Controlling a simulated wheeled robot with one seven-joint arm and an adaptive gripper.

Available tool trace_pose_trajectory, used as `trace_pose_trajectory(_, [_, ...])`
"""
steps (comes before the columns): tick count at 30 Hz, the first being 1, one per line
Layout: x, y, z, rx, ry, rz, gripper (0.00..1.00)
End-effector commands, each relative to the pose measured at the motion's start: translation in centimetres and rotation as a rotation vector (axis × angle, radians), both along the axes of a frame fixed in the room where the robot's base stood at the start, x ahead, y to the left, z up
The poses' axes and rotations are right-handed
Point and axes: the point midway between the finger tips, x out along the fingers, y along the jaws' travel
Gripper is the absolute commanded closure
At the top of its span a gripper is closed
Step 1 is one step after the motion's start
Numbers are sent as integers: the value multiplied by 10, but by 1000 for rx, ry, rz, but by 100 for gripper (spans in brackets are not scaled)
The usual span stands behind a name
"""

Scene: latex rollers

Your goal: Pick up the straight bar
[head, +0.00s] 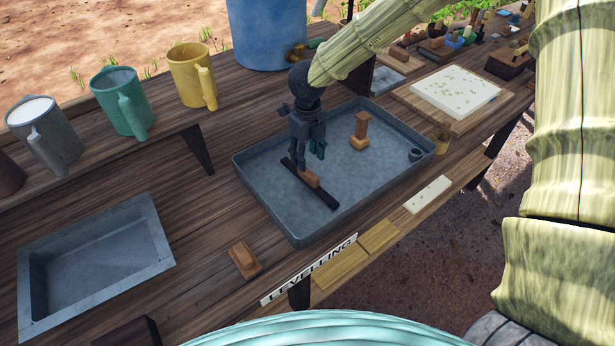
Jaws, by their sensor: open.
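A dark straight bar (325,197) with a small orange-brown wooden grip (310,178) at its middle lies slantwise in the grey tray (245,182), towards its left side. My gripper (308,160) points down over the bar, with its fingers open close to the wooden grip. The gripper hides part of the bar's far half. I cannot tell whether a finger touches the grip.
A wooden stamp-like piece (360,130) and a small dark cup (416,154) are also in the tray. A wooden block (244,260) lies on the bench in front. Several jugs, a blue barrel (265,35) and an empty sink (95,265) stand left and behind.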

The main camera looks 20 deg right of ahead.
Motion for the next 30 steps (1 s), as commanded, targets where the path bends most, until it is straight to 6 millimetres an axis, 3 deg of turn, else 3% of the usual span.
trace_pose_trajectory(3, [0,0,-14,-1,2,0,54])
trace_pose_trajectory(11, [0,0,-29,-2,1,1,54])
trace_pose_trajectory(21, [0,-1,-70,-2,1,1,54])
trace_pose_trajectory(30, [0,-1,-76,0,-1,1,54])
